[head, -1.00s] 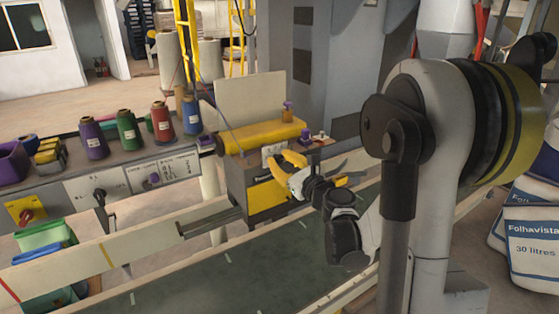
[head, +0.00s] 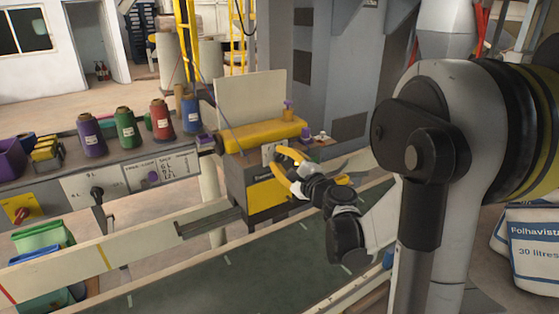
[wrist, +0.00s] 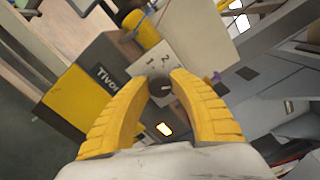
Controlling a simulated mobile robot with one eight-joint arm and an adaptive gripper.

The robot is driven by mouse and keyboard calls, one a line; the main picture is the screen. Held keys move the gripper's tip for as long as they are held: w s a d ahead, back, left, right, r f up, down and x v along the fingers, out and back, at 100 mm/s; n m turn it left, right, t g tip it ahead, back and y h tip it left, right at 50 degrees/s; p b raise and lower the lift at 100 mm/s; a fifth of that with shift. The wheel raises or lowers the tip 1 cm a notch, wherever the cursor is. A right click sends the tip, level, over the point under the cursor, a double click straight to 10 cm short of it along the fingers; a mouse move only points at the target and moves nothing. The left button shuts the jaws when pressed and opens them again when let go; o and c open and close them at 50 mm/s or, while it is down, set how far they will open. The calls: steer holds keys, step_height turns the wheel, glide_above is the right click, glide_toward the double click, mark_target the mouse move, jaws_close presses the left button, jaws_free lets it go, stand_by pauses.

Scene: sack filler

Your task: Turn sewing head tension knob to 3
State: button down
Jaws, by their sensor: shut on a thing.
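The sewing head (head: 262,188) is a grey and yellow box with a yellow top beside the conveyor. The numbers 1 and 2 are readable above the knob; the rest of the scale is hidden or unclear. My gripper (wrist: 163,80) has its yellow fingers shut on the knob, one on each side. In the head view my gripper (head: 279,163) meets the sewing head's front panel.
A conveyor (head: 260,265) with pale side rails runs below my arm. Thread spools (head: 127,130) stand on a ledge at the left, above a control panel (head: 160,172). A tall plate (head: 250,97) rises behind the sewing head. White sacks (head: 530,245) lie at the right.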

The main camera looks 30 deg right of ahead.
steer(key=n, duration=0.4)
steer(key=shift+n+b, duration=0.3)
steer(key=shift+n, duration=0.1)
stand_by(0.5)
steer(key=c, duration=1.1)
jaws_free()
steer(key=s, duration=1.2)
steer(key=shift+d, duration=0.2)
